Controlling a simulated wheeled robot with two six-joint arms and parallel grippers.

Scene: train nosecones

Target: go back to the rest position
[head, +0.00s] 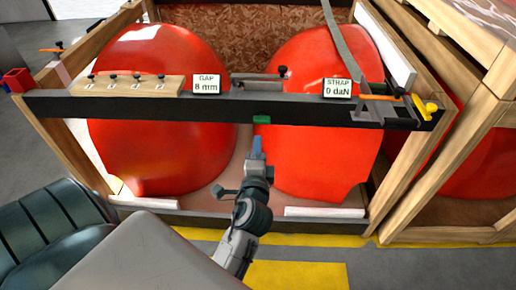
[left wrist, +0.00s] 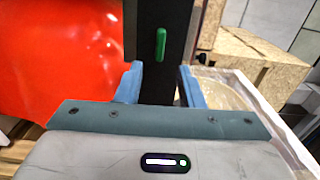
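My left gripper (head: 257,147) shows in the middle of the head view, its arm rising from the bottom. It is just below the dark crossbar (head: 300,108) and near a small green block (head: 262,119) on that bar. In the left wrist view my left gripper (left wrist: 160,82) has its two blue fingers spread wide apart. The dark bar and the green block (left wrist: 160,44) show beyond and between the fingertips. The fingers hold nothing that I can see. My right gripper is in neither view.
Two red nosecones, left (head: 155,120) and right (head: 315,140), sit in a wooden crate (head: 405,190) behind the bar. Signs read "GAP 8 mm" (head: 206,84) and "STRAP 0 daN" (head: 338,88). A strap (head: 343,45) hangs at right. Yellow floor marking (head: 300,275) lies in front.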

